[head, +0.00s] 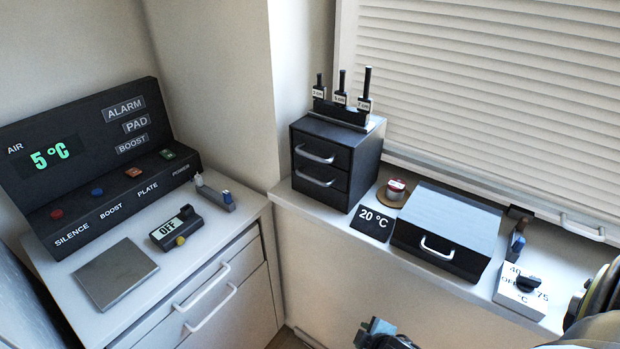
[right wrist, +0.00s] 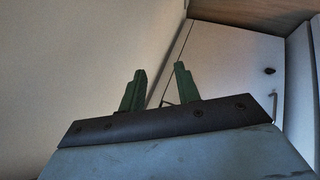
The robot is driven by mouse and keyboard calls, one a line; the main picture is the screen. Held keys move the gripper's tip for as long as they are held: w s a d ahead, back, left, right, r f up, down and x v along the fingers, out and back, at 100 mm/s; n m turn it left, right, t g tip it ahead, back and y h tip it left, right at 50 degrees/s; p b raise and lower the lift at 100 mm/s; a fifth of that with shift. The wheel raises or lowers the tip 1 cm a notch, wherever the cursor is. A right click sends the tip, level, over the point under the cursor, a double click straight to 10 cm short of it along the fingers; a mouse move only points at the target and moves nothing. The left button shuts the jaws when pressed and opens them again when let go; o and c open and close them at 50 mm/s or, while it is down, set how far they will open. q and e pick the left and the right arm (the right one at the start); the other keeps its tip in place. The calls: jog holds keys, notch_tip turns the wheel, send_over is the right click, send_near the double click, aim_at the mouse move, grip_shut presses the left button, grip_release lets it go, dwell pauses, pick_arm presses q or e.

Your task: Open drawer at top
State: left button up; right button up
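A small black two-drawer cabinet (head: 366,158) stands on the ledge near the wall corner. Its top drawer (head: 308,142) has a light bar handle and is shut flush. The lower drawer (head: 308,184) is also shut. My right gripper (right wrist: 159,66) shows in the right wrist view with its two green fingers apart and nothing between them. In the head view a dark gripper (head: 382,332), which seems to be my right one, is at the bottom edge, below and apart from the cabinet. My left gripper is not in view.
A rack (head: 342,112) with several upright pegs stands on the cabinet. A 20 °C sign (head: 372,222), a red-and-white tin (head: 396,189), a black box with a handle (head: 440,232) and a dial block (head: 522,290) line the ledge. A white drawer unit (head: 215,290) stands left.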

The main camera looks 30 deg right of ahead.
aim_at(310, 154)
jog(key=w+r+n+t+y, duration=0.1)
jog(key=w+r+n+t, duration=0.35)
jog(key=r, duration=0.85)
jog(key=w+d+r+n+t, duration=0.1)
jog(key=w+r+n+t, duration=0.3)
jog(key=r, duration=0.8)
jog(key=w+r+n+t+y, duration=0.1)
jog(key=w+r+n+t, duration=0.35)
jog(key=r, duration=0.85)
jog(key=shift+g, duration=0.8)
jog(key=w, duration=1.4)
jog(key=shift+r+p, duration=0.35)
jog(key=shift+r, duration=0.05)
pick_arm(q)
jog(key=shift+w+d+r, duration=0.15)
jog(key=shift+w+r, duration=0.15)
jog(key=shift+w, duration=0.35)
pick_arm(e)
grip_shut()
jog(key=shift+a, duration=0.1)
